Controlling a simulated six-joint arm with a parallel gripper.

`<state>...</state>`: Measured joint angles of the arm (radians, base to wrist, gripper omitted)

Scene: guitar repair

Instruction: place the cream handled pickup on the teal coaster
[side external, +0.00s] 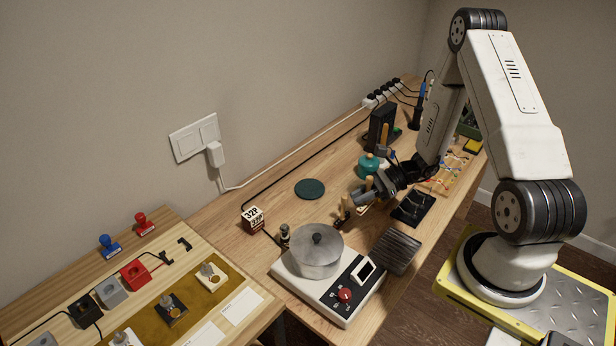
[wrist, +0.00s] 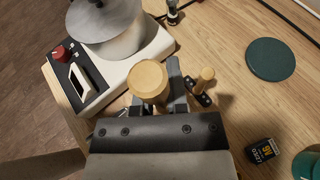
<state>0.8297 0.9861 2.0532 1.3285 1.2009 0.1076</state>
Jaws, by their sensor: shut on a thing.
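My gripper (side external: 366,192) is shut on an upright wooden handle (side external: 368,182). The handle's round top (wrist: 148,81) shows between the jaws (wrist: 155,98) in the wrist view. A sliver of cream (side external: 362,210) shows below the jaws in the side view, so this looks like the cream handled pickup; most of its body is hidden. I cannot tell whether it is clear of the table. The teal coaster (side external: 310,188) is a flat dark disc lying empty on the table, left of my gripper. In the wrist view the coaster (wrist: 270,59) is at the upper right.
A black pickup with a wooden handle (wrist: 205,76) stands close beside the jaws. A hotplate (side external: 345,309) with a metal pot (side external: 316,254) is in front. A teal container (side external: 368,166) and a 9V battery (wrist: 263,150) are nearby. Table around the coaster is clear.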

